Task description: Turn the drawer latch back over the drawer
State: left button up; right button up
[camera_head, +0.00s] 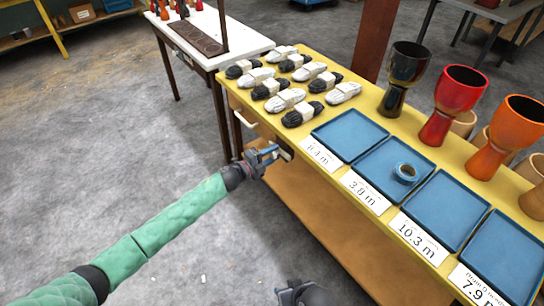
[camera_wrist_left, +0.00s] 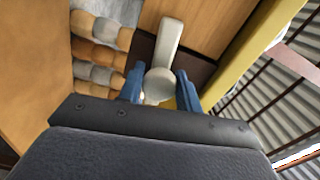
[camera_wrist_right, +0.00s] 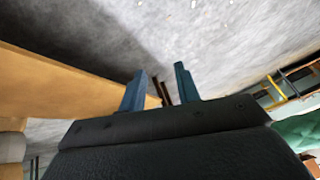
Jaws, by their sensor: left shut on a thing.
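The drawer latch (camera_wrist_left: 168,42) is a pale cream lever with a rounded end, seen in the left wrist view against wood and a dark brown strip. My left gripper (camera_wrist_left: 160,82) is shut on its rounded end, one blue finger on each side. In the head view the left gripper (camera_head: 270,153) is at the yellow table's front edge and hides most of the latch. A pale bow handle (camera_head: 245,119) shows on the table front, left of the gripper; the drawer's outline is unclear. My right gripper (camera_wrist_right: 160,88) is open and empty; it shows low in the head view (camera_head: 290,290).
The yellow table (camera_head: 272,122) bears several black and white bundles, blue trays (camera_head: 350,134), a roll of blue tape (camera_head: 405,173), number cards and goblet drums (camera_head: 455,100). A white table (camera_head: 240,40) stands behind. The grey floor at left is clear.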

pick_arm(q)
jog(key=shift+f+m+b, duration=0.1)
jog(key=shift+m+b, duration=0.2)
jog(key=shift+m, duration=0.6)
pick_arm(e)
jog(key=shift+w+f, duration=0.1)
jog(key=shift+f, duration=1.45)
jog(key=shift+a, duration=0.1)
pick_arm(q)
jog(key=o, duration=0.9)
jog(key=shift+s+a, duration=0.3)
jog(key=shift+a, duration=0.15)
jog(key=v, duration=0.6)
jog(key=shift+s+a+b, duration=0.25)
jog(key=shift+a+b, duration=0.05)
jog(key=shift+b, duration=0.1)
pick_arm(e)
notch_tip(320, 180, down, 4)
jog(key=shift+r+t, duration=0.2)
jog(key=shift+t, duration=0.2)
